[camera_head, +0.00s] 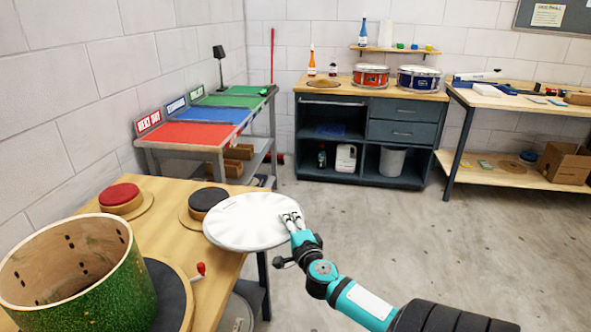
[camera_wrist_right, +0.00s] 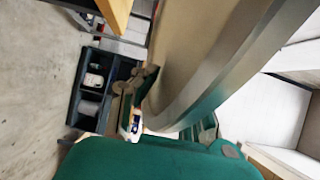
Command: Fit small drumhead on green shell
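The green shell (camera_head: 95,290) stands upright with its open top up, on a dark round pad (camera_head: 168,296) on the wooden bench at lower left. A white round drumhead (camera_head: 250,222) is to its right, lying about flat and overlapping the bench's right edge in the picture. My right gripper (camera_head: 291,218) is shut on the drumhead's right rim. In the right wrist view, the drumhead's curved rim (camera_wrist_right: 205,70) fills the middle, close to the camera. My left gripper is in neither view.
A red-topped round block (camera_head: 120,196) and a black-topped one (camera_head: 208,199) sit at the bench's back. A small red-knobbed tool (camera_head: 200,270) is near the pad. Coloured mats lie on a rack behind. Open floor (camera_head: 430,235) is to the right.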

